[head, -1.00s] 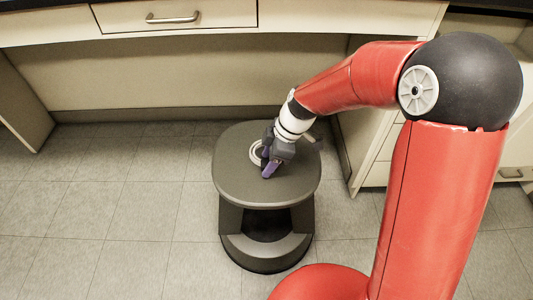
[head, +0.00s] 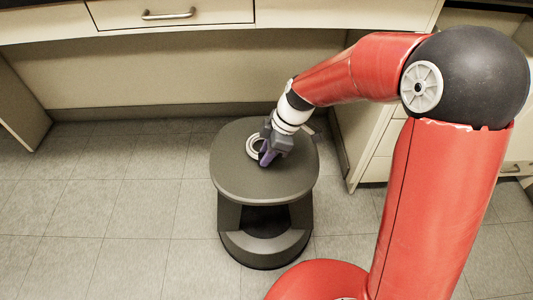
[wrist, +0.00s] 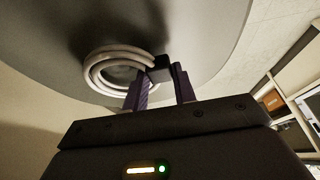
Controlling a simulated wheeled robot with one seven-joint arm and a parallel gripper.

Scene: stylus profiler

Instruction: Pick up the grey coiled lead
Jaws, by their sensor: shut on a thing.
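The grey coiled lead (head: 252,146) is a pale ring of several turns at the round dark top of a stool-like stand (head: 238,183). In the wrist view the coil (wrist: 92,73) is left of the fingers, with a black block (wrist: 159,68) at its right side. My gripper (head: 266,157) has purple fingers, which also show in the wrist view (wrist: 161,88). They are shut on the lead at its black block. I cannot tell whether the coil touches the top or hangs just above it. The gripper hides part of the coil in the head view.
A bench with a drawer (head: 170,12) spans the back, with an open knee space under it. A cabinet (head: 372,150) stands right of the stand. The tiled floor (head: 110,220) left of the stand is clear.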

